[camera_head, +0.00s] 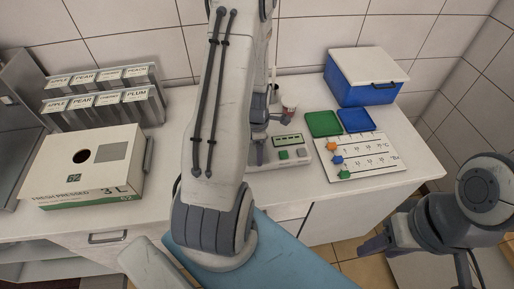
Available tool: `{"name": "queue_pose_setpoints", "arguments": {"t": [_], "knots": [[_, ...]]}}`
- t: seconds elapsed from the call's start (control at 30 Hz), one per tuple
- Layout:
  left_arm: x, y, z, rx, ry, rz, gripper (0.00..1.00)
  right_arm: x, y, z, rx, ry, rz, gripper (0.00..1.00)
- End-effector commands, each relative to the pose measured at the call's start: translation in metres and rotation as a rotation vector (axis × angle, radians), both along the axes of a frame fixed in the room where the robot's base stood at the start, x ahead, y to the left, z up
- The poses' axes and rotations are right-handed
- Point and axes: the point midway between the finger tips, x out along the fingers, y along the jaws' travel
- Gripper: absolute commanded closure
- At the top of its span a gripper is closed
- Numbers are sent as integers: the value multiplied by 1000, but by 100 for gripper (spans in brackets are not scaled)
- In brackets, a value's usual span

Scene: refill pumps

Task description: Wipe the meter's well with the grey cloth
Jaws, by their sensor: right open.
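The meter (293,154) is a pale box with a green display and a grey and a green button, on the counter right of centre. Its left part, where the well could be, is mostly covered by my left arm. My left gripper (260,147) points down at the meter's left side; its fingertips are small and partly hidden, so I cannot tell its opening or contact. I cannot make out the grey cloth. My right gripper (376,244) is open at lower right, in front of the counter and away from the meter.
A white juice box (85,170) and labelled bins (100,95) stand left. A blue cooler (365,80), green tray (323,123), blue tray (354,120) and a card (365,155) with coloured blocks are right. A red-white cup (289,111) stands behind the meter.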

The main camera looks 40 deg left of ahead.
Motion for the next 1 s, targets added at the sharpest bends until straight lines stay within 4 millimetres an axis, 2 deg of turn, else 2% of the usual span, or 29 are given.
{"name": "queue_pose_setpoints", "arguments": {"t": [0.27, 1.0], "knots": [[-4, -5, 0, 0, 0, -1, 64, 0, 0, 0, 0, 0, 0, 50], [5, 6, 0, 0, 0, 0, 64, 0, 0, 2, 0, 0, 0, 50]]}}
